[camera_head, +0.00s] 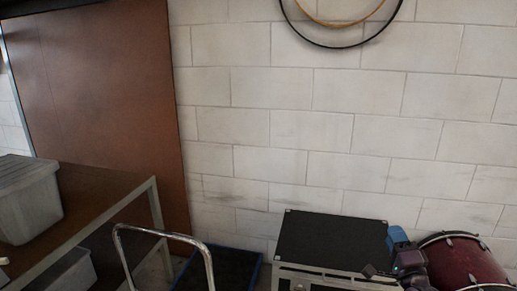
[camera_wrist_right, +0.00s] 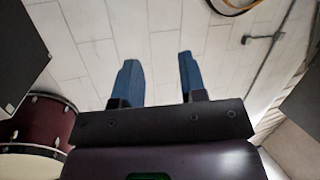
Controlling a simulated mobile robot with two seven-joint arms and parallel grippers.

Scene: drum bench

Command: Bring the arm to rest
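My right gripper (camera_head: 397,238) shows at the lower right of the head view, its blue fingers in front of the right side of a black-topped case and beside a dark red drum. In the right wrist view my right gripper (camera_wrist_right: 158,65) has its two blue fingers apart, with only the white block wall seen between them. It holds nothing. My left gripper is not in view.
The black case (camera_head: 330,241) stands by the wall, with the red drum (camera_head: 462,262) to its right. A chrome rail (camera_head: 165,234) and a metal-framed bench (camera_head: 105,215) with a grey bin (camera_head: 28,205) are at left. Hoops (camera_head: 340,44) hang on the wall.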

